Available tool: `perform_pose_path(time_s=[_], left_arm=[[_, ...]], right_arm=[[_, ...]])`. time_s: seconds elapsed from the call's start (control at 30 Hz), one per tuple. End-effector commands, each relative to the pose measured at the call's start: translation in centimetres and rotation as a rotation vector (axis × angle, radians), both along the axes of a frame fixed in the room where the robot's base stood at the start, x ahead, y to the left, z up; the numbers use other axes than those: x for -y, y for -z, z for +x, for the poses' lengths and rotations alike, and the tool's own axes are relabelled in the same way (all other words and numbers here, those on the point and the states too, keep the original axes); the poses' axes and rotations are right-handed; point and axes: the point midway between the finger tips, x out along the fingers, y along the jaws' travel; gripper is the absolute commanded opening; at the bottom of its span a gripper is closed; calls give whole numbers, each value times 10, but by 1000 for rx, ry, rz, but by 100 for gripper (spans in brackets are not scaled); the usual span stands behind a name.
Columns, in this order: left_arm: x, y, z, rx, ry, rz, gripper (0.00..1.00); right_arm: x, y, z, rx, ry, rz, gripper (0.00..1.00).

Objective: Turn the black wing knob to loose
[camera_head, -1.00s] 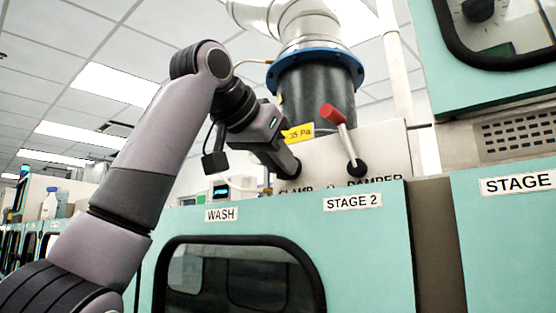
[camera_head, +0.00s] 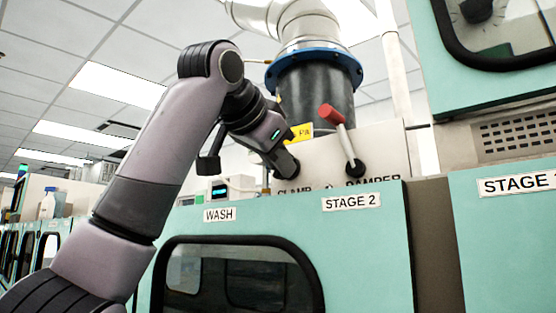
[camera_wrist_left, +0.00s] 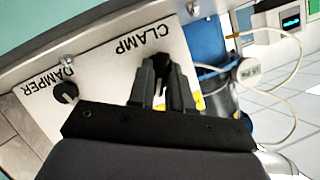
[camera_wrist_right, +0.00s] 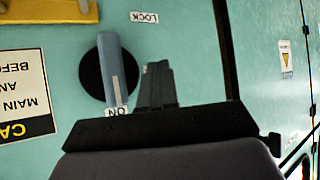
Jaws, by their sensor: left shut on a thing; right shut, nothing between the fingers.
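The black wing knob (camera_wrist_left: 162,64) sits on the pale panel beside the CLAMP label (camera_wrist_left: 143,40) in the left wrist view. My left gripper (camera_wrist_left: 166,76) is shut on it, one finger on each side, and they hide most of it. In the head view my left gripper (camera_head: 291,168) reaches the panel just above the CLAMP lettering, and the knob is hidden behind it. My right gripper (camera_wrist_right: 158,68) is shut and empty in the right wrist view. It is in front of a teal panel, beside a blue-handled rotary switch (camera_wrist_right: 113,70).
A red-handled DAMPER lever (camera_head: 342,138) stands to the right of my left gripper. A black duct with a blue flange (camera_head: 314,70) rises behind the panel (camera_head: 398,150). A yellow tag (camera_head: 300,132) hangs close to the gripper. Teal cabinets (camera_head: 390,230) are below.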

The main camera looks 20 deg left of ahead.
Motion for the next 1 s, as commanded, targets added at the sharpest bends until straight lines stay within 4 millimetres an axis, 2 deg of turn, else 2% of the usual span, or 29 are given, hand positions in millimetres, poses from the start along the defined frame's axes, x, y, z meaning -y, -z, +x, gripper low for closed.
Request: perform_pose_path(time_s=[0.07,0.1,0.17,0.53,0.8,1.0], left_arm=[[0,1,0,-4,1,1,0],[0,1,0,-4,1,1,23],[1,1,0,-4,1,1,40],[0,-1,-5,0,1,-1,40],[-6,-14,-45,1,2,-1,40],[-9,-21,-64,-3,2,0,40]], right_arm=[[0,0,0,0,0,0,0],[0,0,0,0,0,0,0],[0,0,0,0,0,0,0],[0,2,0,0,0,0,0],[0,14,0,0,0,0,0],[0,17,0,0,0,0,0]])
